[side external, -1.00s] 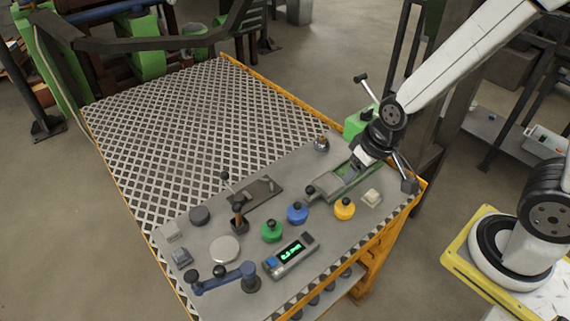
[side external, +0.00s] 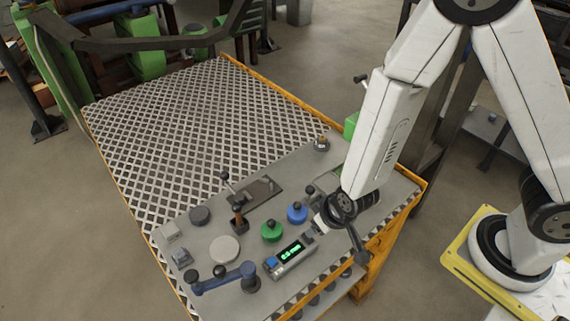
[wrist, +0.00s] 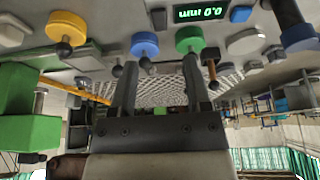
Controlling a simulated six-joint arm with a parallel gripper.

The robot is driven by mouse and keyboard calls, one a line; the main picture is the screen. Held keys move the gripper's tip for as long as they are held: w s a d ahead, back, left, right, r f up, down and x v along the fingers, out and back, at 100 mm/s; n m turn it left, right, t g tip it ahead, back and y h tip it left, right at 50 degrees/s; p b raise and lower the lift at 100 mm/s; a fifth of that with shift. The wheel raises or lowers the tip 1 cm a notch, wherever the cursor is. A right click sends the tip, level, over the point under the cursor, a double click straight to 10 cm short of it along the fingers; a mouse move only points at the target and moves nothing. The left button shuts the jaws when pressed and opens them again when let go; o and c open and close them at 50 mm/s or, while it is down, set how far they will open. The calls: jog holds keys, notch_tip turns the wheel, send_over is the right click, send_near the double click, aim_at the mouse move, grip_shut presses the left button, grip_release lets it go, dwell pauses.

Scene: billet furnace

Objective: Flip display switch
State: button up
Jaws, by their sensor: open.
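The display (side external: 290,250) is a small grey box with green digits and a blue square part (side external: 271,263) at its left end, on the grey console top. In the wrist view the display (wrist: 200,13) appears upside down at the top edge, reading 0.0 mm, with a dark block (wrist: 158,18) at one end. Which part is the switch, and its position, I cannot tell. My gripper (side external: 314,226) is close to the display's right end in the side view. In the wrist view my gripper (wrist: 160,72) has its two fingers apart with nothing held between them.
Green (side external: 272,231) and blue (side external: 297,212) knobs stand beside the display; the yellow knob (wrist: 65,27) shows in the wrist view. A lever (side external: 238,212), a round grey button (side external: 225,249) and a blue crank (side external: 225,278) lie further left. The perforated plate (side external: 190,120) behind is clear.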

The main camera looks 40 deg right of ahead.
jog(key=shift+w+f, duration=0.1)
jog(key=shift+f, duration=0.05)
jog(key=shift+x, duration=3.7)
grip_shut()
